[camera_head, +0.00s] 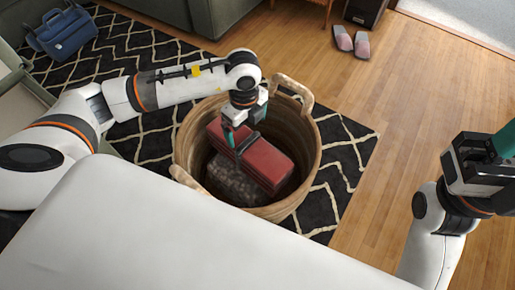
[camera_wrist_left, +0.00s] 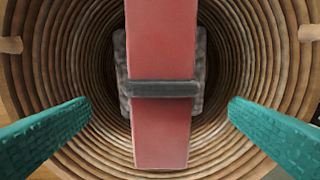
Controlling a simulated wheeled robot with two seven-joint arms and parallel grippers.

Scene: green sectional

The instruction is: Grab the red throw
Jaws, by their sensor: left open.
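The red throw (camera_head: 266,163) is a folded red bundle with a dark band around its middle. It lies in a round woven basket (camera_head: 308,150), on top of a dark grey speckled item (camera_head: 232,181). In the left wrist view the throw (camera_wrist_left: 161,50) runs through the middle, with its band (camera_wrist_left: 161,89) across it. My left gripper (camera_head: 243,136) is over the basket, above the throw. Its teal fingers (camera_wrist_left: 159,112) are wide apart, one on each side of the throw, with gaps to it. My right gripper (camera_head: 490,155) is at the right edge, away from the basket, partly cut off.
The basket has two loop handles, one at the back (camera_head: 293,90) and one at the front left. It stands on a black and white rug (camera_head: 352,150). A blue bag (camera_head: 65,34), slippers (camera_head: 351,41) and a green sofa (camera_head: 190,15) are farther back.

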